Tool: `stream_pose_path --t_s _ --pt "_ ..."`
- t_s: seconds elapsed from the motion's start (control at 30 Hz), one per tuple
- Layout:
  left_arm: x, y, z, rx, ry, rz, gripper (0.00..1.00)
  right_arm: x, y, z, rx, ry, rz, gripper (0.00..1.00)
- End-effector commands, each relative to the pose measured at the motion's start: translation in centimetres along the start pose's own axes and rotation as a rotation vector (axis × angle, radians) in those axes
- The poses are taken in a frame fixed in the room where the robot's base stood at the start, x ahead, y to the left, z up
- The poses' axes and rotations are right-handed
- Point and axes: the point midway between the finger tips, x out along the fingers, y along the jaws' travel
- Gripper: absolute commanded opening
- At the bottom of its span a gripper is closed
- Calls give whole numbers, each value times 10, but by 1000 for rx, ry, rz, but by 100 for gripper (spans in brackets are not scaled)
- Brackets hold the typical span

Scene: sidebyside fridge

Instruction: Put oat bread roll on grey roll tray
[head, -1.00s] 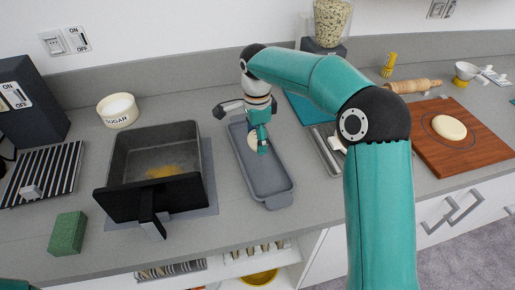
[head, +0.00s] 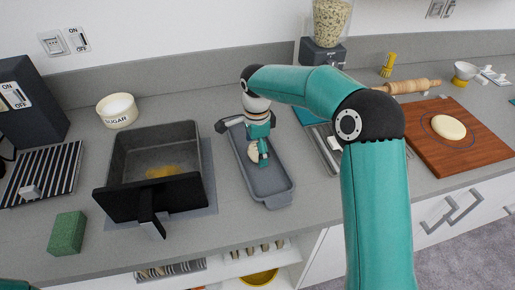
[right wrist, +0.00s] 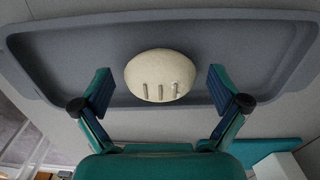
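The oat bread roll (right wrist: 160,75) is a pale, rounded roll with several slashes on top. It rests on the grey roll tray (right wrist: 60,60), a long tray with a raised rim. In the head view the roll (head: 253,152) is partly hidden behind my right gripper (head: 262,153), and the tray (head: 272,187) lies on the counter. In the right wrist view my right gripper (right wrist: 160,85) is open, with a gap between each finger and the roll. My left gripper is not in view.
A dark square pan (head: 192,140) stands left of the tray. A wooden board (head: 440,160) with a pale dough piece (head: 448,127) lies at the right. A green sponge (head: 67,233), sugar bowl (head: 117,110) and grain dispenser (head: 330,25) are also on the counter.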

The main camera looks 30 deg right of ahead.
Motion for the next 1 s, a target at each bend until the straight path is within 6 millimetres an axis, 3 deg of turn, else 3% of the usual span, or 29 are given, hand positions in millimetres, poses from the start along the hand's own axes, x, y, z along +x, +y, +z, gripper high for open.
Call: stream_pose_path --t_s 0.27,0.43,0.8,1.0 --pt "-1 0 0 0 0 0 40 -2 0 0 -1 0 0 98" --pt "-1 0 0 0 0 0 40 -15 -1 1 -1 0 -3 98" --pt "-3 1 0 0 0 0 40 -86 -2 1 -1 -1 -5 98" --pt "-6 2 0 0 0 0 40 -114 -1 1 -2 0 -2 98"
